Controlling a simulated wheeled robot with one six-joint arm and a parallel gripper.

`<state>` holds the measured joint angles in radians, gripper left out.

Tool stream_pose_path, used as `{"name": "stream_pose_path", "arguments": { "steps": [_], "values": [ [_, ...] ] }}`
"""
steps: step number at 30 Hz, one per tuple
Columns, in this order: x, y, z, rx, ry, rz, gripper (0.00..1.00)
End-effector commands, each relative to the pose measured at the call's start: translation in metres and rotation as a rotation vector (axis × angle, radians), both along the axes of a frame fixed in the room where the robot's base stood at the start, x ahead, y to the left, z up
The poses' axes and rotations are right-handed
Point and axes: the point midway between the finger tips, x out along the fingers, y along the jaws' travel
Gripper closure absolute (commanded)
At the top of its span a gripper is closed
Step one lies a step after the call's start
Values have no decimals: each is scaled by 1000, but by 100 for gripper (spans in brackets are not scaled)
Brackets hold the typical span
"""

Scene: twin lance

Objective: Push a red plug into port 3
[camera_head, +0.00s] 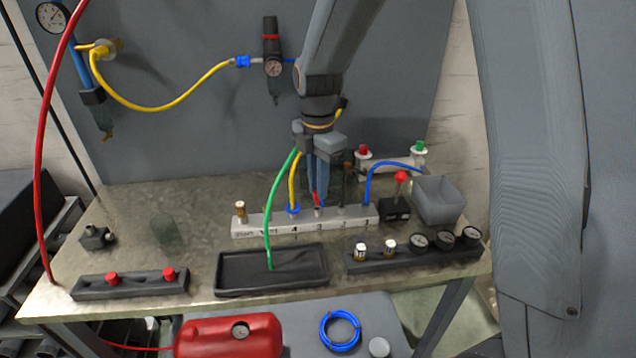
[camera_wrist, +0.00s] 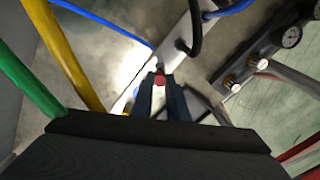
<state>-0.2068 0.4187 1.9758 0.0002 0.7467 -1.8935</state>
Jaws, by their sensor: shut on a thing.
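The pale manifold bar (camera_head: 275,226) lies across the bench with numbered ports along its front. My gripper (camera_head: 317,192) points down over the port marked 3 and is shut on a red plug (camera_head: 317,198). The held red plug also shows between the fingertips in the wrist view (camera_wrist: 159,80). Its lower end is at or just above port 3; I cannot tell how far it is in. Two more red plugs, left (camera_head: 113,279) and right (camera_head: 169,273), stand in a dark rack (camera_head: 141,284) at the front left.
A yellow hose (camera_head: 294,178) enters port 4 on the left, and a blue hose (camera_head: 368,186) enters port 1. A dark hose (camera_head: 345,178) stands at port 2. A green hose (camera_head: 270,215) hangs in front into the black tray (camera_head: 235,287). A grey bin (camera_head: 438,203) stands right.

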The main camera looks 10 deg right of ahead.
Motion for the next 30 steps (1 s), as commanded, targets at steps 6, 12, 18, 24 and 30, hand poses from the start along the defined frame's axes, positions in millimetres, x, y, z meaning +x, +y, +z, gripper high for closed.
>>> {"name": "stream_pose_path", "arguments": {
  "steps": [6,12,18,24,30],
  "values": [
    [0,0,0,0,0,0,100],
    [0,0,-3,-1,1,0,100],
    [0,0,-8,-1,1,0,100],
    [0,0,-12,-1,1,0,100],
    [0,0,-17,-1,1,0,100]
  ]
}}
